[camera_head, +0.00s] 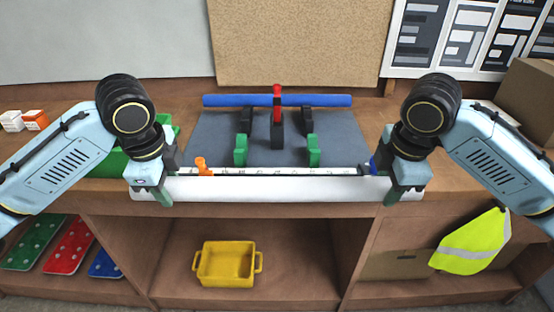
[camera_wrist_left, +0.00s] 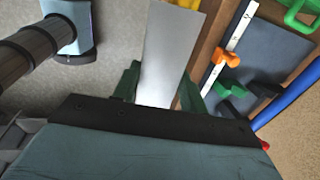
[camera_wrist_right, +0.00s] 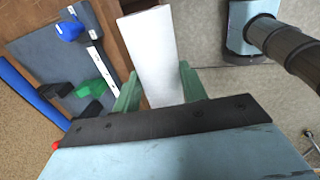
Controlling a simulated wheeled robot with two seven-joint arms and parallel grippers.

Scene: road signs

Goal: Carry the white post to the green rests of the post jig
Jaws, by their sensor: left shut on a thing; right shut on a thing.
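The white post (camera_head: 270,188) lies level across the front edge of the bench, held at both ends. My left gripper (camera_head: 152,192) is shut on its left end, and my right gripper (camera_head: 402,192) is shut on its right end. The post also shows between the fingers in the left wrist view (camera_wrist_left: 172,55) and in the right wrist view (camera_wrist_right: 152,55). The post jig's grey base (camera_head: 205,135) lies behind the post. Its two green rests, left (camera_head: 240,150) and right (camera_head: 314,150), stand on the base just beyond the post.
A blue bar (camera_head: 230,100) lies across the jig's back near a red-topped upright (camera_head: 277,110). A ruler strip (camera_head: 270,171) with an orange stop (camera_head: 203,166) and a blue stop (camera_head: 374,164) runs along the jig's front. A green bin (camera_head: 105,163) stands left; a cardboard box (camera_head: 527,95) stands right.

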